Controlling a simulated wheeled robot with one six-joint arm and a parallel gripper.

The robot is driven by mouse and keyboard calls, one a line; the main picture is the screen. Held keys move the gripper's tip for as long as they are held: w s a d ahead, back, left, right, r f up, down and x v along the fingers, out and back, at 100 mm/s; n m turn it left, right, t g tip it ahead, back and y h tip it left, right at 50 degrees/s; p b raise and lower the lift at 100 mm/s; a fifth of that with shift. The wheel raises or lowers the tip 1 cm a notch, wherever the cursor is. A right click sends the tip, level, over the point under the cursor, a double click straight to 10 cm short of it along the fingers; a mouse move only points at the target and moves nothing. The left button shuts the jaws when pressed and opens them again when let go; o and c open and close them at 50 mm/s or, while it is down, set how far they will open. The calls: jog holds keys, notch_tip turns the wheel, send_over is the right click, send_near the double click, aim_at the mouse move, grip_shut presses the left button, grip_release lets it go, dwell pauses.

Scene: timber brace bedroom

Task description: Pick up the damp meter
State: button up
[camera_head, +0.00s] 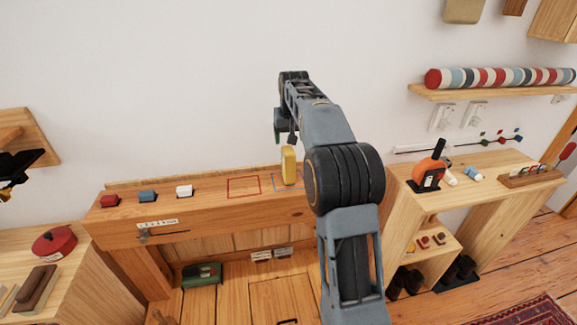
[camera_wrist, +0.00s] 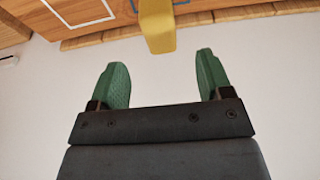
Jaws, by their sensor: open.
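A yellow block-shaped thing (camera_head: 289,166), which I take to be the damp meter, stands upright on the wooden ledge at a blue outline. No label on it is readable. My gripper (camera_head: 285,138) is just above it in the head view, its green fingers pointing down. In the wrist view the yellow thing (camera_wrist: 157,26) is at the top centre, beyond the fingertips and roughly in line with the gap between them. My gripper (camera_wrist: 161,60) is open and empty there, and no contact shows. My arm hides part of the ledge to the right.
An orange-and-black tool (camera_head: 430,168) stands on the right-hand shelf unit. The wall is close behind the ledge.

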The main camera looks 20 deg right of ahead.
aim_at(288, 149)
jog(key=shift+p+x, duration=0.45)
jog(key=shift+x, duration=4.15)
jog(key=shift+w, duration=0.1)
jog(key=shift+c, duration=0.2)
jog(key=shift+r, duration=0.1)
jog(key=c, duration=1)
jog(key=shift+c, duration=0.2)
jog(key=shift+r, duration=0.1)
